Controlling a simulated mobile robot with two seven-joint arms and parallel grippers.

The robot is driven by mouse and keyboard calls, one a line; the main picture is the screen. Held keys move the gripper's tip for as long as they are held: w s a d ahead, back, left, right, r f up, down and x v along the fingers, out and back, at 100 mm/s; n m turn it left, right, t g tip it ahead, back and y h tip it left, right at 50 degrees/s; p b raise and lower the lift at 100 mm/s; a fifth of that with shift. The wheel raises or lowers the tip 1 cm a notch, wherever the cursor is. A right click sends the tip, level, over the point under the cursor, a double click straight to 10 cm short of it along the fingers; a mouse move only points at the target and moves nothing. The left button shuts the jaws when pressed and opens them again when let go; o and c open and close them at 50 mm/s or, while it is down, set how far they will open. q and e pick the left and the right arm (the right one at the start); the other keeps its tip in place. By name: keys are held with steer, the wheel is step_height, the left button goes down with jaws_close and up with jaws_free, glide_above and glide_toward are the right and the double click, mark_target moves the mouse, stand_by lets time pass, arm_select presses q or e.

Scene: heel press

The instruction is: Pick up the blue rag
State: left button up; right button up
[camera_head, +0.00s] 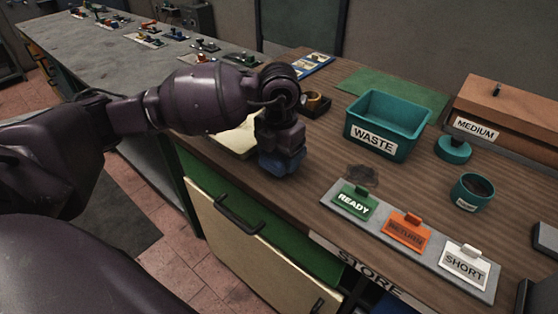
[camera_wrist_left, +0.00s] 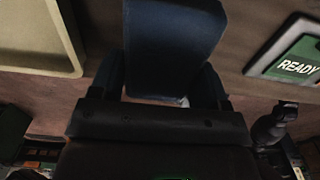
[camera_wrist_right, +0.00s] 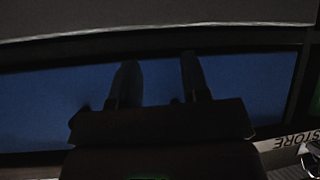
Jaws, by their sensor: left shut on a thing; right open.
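The blue rag (camera_head: 283,163) looks like a dark blue folded block at the lower end of my left gripper (camera_head: 282,146), low by the table's front edge. I cannot tell whether it touches the tabletop. In the left wrist view the rag (camera_wrist_left: 172,40) lies between both fingers of the left gripper (camera_wrist_left: 162,85), which is shut on it. My right gripper (camera_wrist_right: 158,78) is open and empty in the right wrist view, with its two fingers apart in front of a dark blue surface (camera_wrist_right: 50,105).
A teal WASTE bin (camera_head: 391,126), cream tray (camera_head: 238,139) and READY card (camera_head: 355,202) stand near the rag. A dark smudge (camera_head: 362,175) marks the wood.

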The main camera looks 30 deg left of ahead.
mark_target(279, 154)
arm_select(q)
step_height(279, 154, up, 18)
steer(key=p, duration=0.2)
steer(key=shift+f, duration=0.2)
steer(key=o, duration=0.3)
steer(key=shift+c, duration=1.1)
